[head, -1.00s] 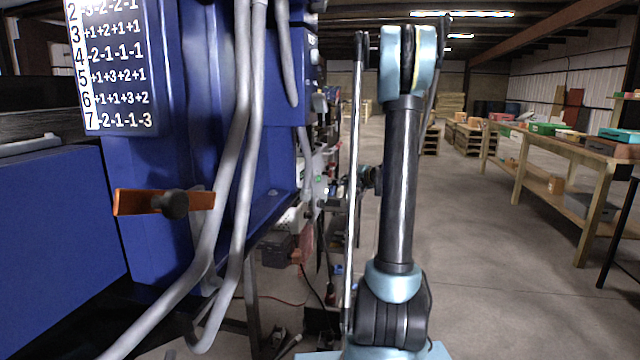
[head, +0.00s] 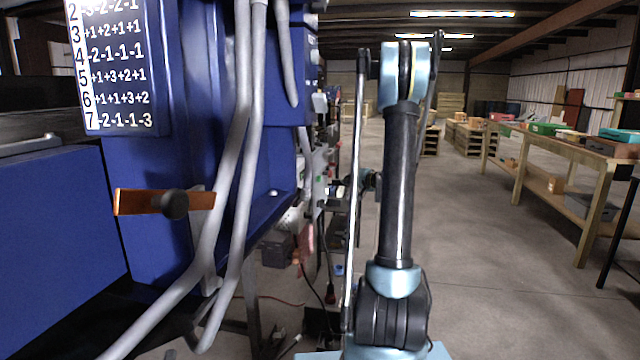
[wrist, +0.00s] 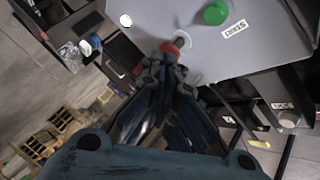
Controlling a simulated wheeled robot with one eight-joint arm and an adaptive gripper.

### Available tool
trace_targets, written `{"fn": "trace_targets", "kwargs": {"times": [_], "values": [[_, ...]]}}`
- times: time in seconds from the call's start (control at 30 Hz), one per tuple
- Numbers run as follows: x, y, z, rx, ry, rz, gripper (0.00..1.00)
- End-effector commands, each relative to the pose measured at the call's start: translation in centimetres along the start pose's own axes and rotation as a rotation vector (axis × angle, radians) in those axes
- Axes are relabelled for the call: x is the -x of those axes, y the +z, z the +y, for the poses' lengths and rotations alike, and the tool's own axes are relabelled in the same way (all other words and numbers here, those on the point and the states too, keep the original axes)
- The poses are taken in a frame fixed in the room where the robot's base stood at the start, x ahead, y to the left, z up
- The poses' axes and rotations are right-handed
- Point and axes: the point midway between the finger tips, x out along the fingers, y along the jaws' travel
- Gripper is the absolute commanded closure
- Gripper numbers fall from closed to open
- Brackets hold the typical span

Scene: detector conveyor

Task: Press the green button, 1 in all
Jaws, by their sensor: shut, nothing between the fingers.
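The green button (wrist: 215,13) is a round green cap on a light grey panel (wrist: 255,50), near the top edge of the wrist view. A white label with dark lettering (wrist: 235,27) sits just to its right and below. My gripper (wrist: 168,66) is shut with nothing in it. Its fingertips are below and left of the green button, apart from it in the picture. A red part with a dark stem (wrist: 170,47) shows right by the fingertips; I cannot tell whether they touch it. I cannot make out the green button clearly in the head view.
A blue machine (head: 165,180) with grey conduits (head: 240,150) and an orange bar with a black knob (head: 165,202) stands at left in the head view. A wooden bench (head: 560,145) is at right, with open floor between.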

Motion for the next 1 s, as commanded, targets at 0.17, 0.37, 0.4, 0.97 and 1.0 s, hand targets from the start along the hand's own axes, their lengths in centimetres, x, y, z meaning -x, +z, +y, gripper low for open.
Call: {"fn": "trace_targets", "kwargs": {"times": [0.17, 0.37, 0.4, 0.97, 1.0], "values": [[-1.5, 1.2, -1.1, 0.001, -0.001, -0.002, 1.00], [-3.2, 2.4, -2.4, 0.000, -0.001, -0.001, 1.00], [-3.5, 2.6, -2.6, 0.001, -0.001, -0.001, 1.00], [-5.1, 3.7, -3.7, 0.000, 0.000, 0.001, 1.00], [-5.1, 3.7, -3.7, 0.000, 0.000, 0.001, 1.00]]}}
